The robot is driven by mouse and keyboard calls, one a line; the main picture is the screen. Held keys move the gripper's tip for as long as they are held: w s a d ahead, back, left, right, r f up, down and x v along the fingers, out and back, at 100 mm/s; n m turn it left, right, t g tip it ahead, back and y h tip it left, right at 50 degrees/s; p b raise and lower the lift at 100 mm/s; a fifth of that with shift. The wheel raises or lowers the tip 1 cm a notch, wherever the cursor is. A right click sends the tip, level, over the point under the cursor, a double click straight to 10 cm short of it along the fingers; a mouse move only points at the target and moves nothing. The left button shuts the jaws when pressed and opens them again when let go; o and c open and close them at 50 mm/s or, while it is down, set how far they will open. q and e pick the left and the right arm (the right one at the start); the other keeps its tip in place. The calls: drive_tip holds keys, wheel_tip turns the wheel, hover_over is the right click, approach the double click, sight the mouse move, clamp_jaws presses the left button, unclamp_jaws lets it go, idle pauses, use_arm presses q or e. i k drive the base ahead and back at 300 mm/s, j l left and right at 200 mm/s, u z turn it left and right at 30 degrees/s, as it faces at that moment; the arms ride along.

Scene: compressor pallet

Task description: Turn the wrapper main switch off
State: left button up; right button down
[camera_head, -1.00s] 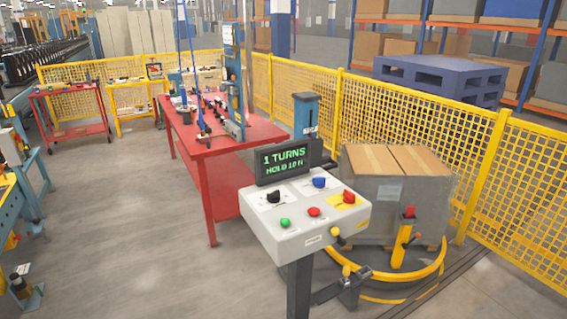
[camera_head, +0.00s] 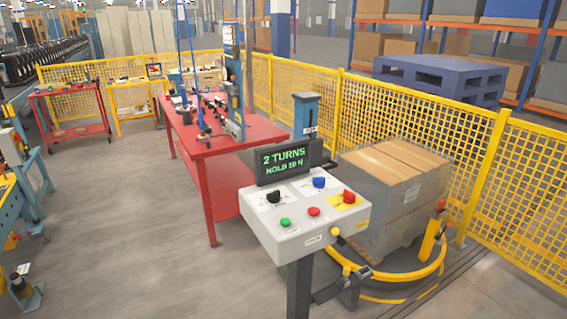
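The wrapper control box (camera_head: 300,240) stands on a dark post in the middle of the view. Its tilted top carries a black knob (camera_head: 274,196), a blue knob (camera_head: 319,182), a red knob on a yellow plate (camera_head: 348,196), a green button (camera_head: 285,222) and a red button (camera_head: 313,211). A yellow knob (camera_head: 335,231) is on its front edge. The display (camera_head: 284,162) reads "2 TURNS" and a second line like "HOLD 10 N". Which knob is the main switch cannot be read. Neither gripper is in view.
Behind the box, a wrapped carton load (camera_head: 393,195) stands inside a yellow floor ring (camera_head: 412,277) with a yellow post (camera_head: 430,236). A yellow mesh fence (camera_head: 410,125) runs behind it. A red workbench (camera_head: 210,150) stands to the left.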

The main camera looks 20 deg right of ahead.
sight(349, 197)
drive_tip(key=z, duration=1.25)
